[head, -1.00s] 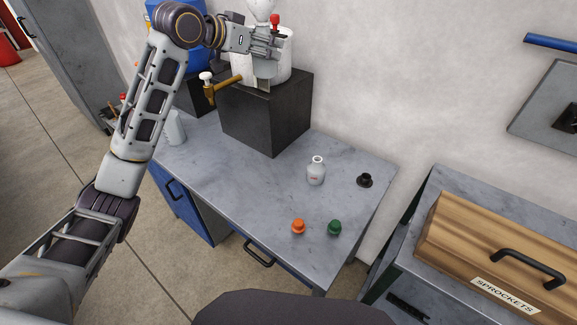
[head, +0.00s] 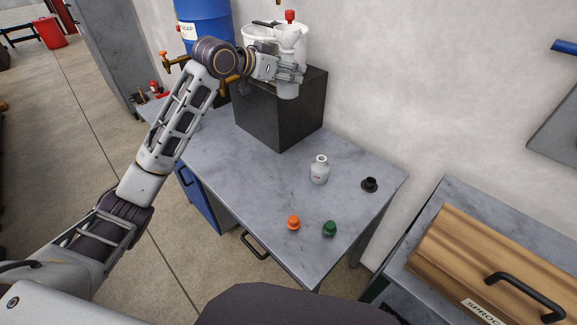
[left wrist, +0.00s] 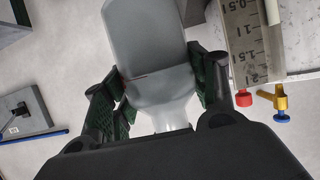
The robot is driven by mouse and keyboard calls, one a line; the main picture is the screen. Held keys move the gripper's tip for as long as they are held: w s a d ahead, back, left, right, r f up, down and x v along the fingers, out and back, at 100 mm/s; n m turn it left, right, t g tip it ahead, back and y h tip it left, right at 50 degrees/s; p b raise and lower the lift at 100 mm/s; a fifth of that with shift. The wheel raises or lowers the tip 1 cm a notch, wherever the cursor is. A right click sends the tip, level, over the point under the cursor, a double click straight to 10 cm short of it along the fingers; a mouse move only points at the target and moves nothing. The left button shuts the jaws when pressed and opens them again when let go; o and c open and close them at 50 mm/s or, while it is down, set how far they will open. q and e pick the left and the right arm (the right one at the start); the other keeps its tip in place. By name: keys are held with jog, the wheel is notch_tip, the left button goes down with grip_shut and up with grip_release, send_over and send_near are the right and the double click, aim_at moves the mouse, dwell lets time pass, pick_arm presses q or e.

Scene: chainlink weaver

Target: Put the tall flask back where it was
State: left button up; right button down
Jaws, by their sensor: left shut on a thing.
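The tall flask is whitish grey (head: 288,90). My left gripper (head: 287,70) is shut on it, with its upper part and base showing above and below the fingers. In the head view it is in front of the white bucket and the black block; whether it touches the block I cannot tell. In the left wrist view the flask (left wrist: 155,55) lies between the two dark finger pads of the left gripper (left wrist: 165,90). My right gripper is not in view.
The black block (head: 270,115) stands on the grey bench (head: 260,185) and bears the white bucket (head: 262,33). A small white bottle (head: 319,172), a black stopper (head: 369,185), an orange cap (head: 293,222) and a green cap (head: 329,228) are on the bench. A blue barrel (head: 205,25) stands behind.

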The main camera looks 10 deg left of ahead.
pick_arm(q)
jog(key=shift+s+a+f, duration=0.1)
jog(key=shift+f, duration=0.05)
jog(key=shift+s+a+f, duration=0.1)
jog(key=shift+a+f, duration=0.1)
jog(key=shift+f, duration=0.05)
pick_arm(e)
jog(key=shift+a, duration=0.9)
pick_arm(q)
jog(key=shift+f, duration=0.1)
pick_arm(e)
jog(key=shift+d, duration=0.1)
pick_arm(q)
jog(key=shift+d+f, duration=0.1)
jog(key=shift+f, duration=0.45)
notch_tip(320, 180, down, 22)
jog(key=shift+f, duration=0.25)
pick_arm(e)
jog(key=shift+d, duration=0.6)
